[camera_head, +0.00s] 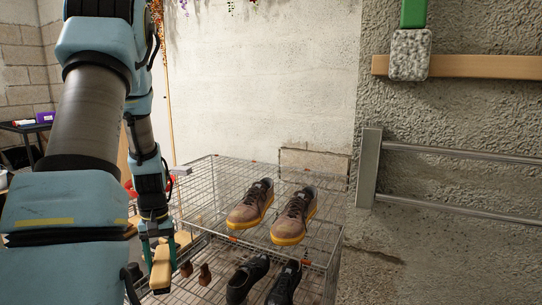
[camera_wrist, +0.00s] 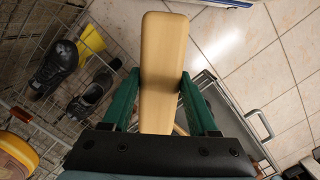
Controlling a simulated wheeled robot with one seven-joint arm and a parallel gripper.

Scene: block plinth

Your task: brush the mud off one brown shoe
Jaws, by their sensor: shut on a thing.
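Two brown shoes with yellow soles stand side by side on top of a wire rack (camera_head: 200,172): a left one (camera_head: 251,204) and a right one (camera_head: 296,213). Dark marks show on their uppers; I cannot tell how much is mud. My gripper (camera_wrist: 160,78) is shut on a pale wooden brush (camera_wrist: 162,50), its green fingers on either side. Its bristles are hidden. In the head view the brush (camera_head: 161,270) hangs left of the shoes, at the rack's front left, apart from them. An orange-yellow sole edge (camera_wrist: 20,114) shows at the wrist view's left.
Black shoes (camera_head: 247,278) stand on the lower rack level, beside small brown objects (camera_head: 205,274). A metal rail (camera_head: 460,152) and a wooden bar (camera_head: 480,66) are on the right wall. Open space lies above the brown shoes. Tiled floor (camera_wrist: 285,60) shows below the brush.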

